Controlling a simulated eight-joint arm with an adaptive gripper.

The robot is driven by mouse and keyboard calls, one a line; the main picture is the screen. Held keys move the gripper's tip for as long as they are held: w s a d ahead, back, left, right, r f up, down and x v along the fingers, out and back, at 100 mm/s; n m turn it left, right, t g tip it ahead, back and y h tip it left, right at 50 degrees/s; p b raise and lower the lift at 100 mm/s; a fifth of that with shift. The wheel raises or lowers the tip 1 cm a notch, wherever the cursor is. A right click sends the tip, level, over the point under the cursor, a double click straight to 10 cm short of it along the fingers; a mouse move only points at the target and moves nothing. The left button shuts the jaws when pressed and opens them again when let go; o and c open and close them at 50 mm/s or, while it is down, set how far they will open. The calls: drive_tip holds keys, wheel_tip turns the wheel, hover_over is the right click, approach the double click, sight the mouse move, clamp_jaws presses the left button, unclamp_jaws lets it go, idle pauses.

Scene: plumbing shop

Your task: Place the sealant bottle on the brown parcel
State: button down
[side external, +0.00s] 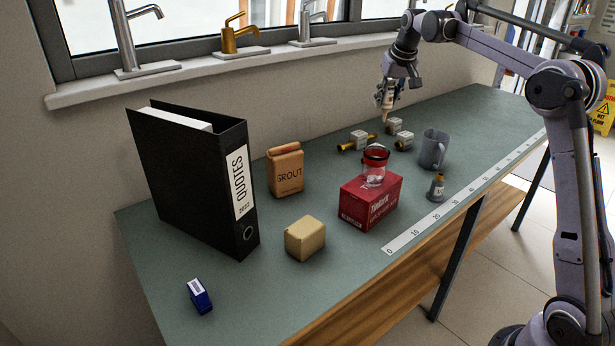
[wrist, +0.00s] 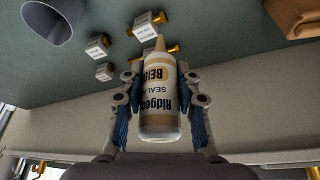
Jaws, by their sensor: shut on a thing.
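My gripper (side external: 388,90) is at the back right, above the bench. It is shut on the sealant bottle (side external: 386,102), which hangs with its nozzle pointing down. In the wrist view the white bottle (wrist: 160,105) with a beige label sits between the two fingers (wrist: 160,110). The brown parcel (side external: 305,239), a small tan box, lies on the bench at the front centre, well away from my gripper. Its top looks bare.
A red box (side external: 369,203) with a glass jar (side external: 374,173) on it stands right of the parcel. A grout bag (side external: 285,172) and black binder (side external: 195,180) stand behind and left.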

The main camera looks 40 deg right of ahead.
sight(389, 83)
wheel_tip(389, 83, up, 4)
drive_tip(key=shift+f, duration=0.1)
drive_tip(key=shift+s+a+r, duration=0.1)
drive_tip(key=shift+a+r, duration=0.15)
drive_tip(key=shift+a, duration=0.4)
drive_tip(key=s+a+n+y, duration=0.15)
drive_tip(key=s+a, duration=0.25)
drive_tip(key=a, duration=0.4)
drive_tip(key=s+a+n, duration=0.3)
drive_tip(key=s+a, duration=0.2)
drive_tip(key=a, duration=0.3)
drive_tip(key=s+a+n+y, duration=0.1)
drive_tip(key=s+a+n, duration=0.25)
drive_tip(key=a, duration=0.45)
drive_tip(key=shift+m+y, duration=0.25)
drive_tip(key=shift+m, duration=0.15)
drive_tip(key=shift+w+a+f, duration=0.5)
drive_tip(key=shift+a+f, duration=1.3)
drive_tip(key=shift+f, duration=0.95)
drive_tip(key=shift+w+a+f, duration=0.5)
drive_tip(key=shift+a+f, duration=1.3)
drive_tip(key=shift+f, duration=0.9)
drive_tip(key=shift+w+a+f, duration=0.5)
drive_tip(key=shift+a+f, duration=1.3)
drive_tip(key=shift+f, duration=0.95)
drive_tip(key=shift+f, duration=0.1)
